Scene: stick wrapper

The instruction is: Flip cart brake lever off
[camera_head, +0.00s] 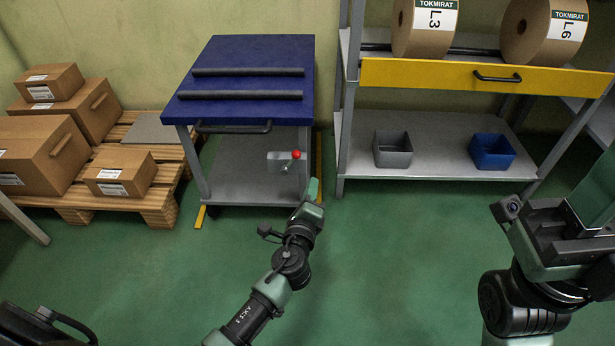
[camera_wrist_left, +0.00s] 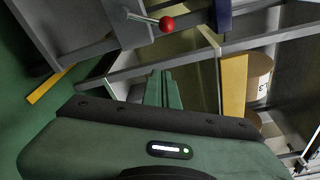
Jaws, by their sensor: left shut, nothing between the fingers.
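The cart (camera_head: 247,55) has a blue top with a black front handle and a grey lower shelf. Its brake lever (camera_head: 296,154) has a red ball knob beside a light grey bracket (camera_head: 279,163) on the cart's right front side. In the left wrist view, the red knob (camera_wrist_left: 167,24) sits on a short metal rod from a grey plate, above the fingers. My left gripper (camera_head: 313,188) is shut and empty, just below and right of the lever, apparently apart from it. Its closed green fingers show in the left wrist view (camera_wrist_left: 165,88). My right gripper (camera_head: 592,200) is at the right edge, partly cut off.
Two dark bars (camera_head: 247,95) lie on the cart top. A shelf rack (camera_head: 440,180) stands to the right with a yellow drawer (camera_head: 430,75), rolls and two bins. A pallet (camera_head: 150,200) with boxes stands left. The green floor in front is open.

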